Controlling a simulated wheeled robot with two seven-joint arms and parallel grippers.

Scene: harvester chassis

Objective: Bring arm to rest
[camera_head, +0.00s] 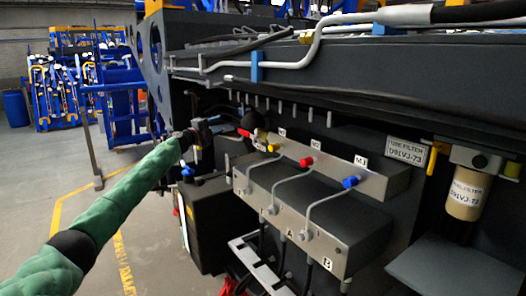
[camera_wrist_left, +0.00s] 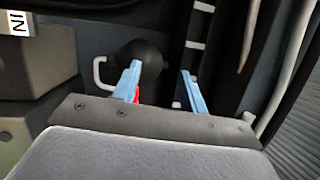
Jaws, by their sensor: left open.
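My left arm comes in from the left in a green sleeve, and its left gripper (camera_head: 208,126) is in front of the dark chassis, left of the valve block (camera_head: 325,225). In the left wrist view the two pale blue fingers of the left gripper (camera_wrist_left: 163,82) are spread apart with nothing between them. A round black knob (camera_wrist_left: 141,58) shows behind the left finger, with a bit of red by that finger; I cannot tell whether they touch. The black knob also shows in the head view (camera_head: 250,120). My right gripper is not in view.
Yellow (camera_head: 272,148), red (camera_head: 306,162) and blue (camera_head: 349,182) knobs sit on the valve block. A lube filter (camera_head: 466,194) hangs at the right. Pipes (camera_head: 330,33) run above. A black box (camera_head: 210,215) stands below the gripper. The floor (camera_head: 150,240) at the left is open.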

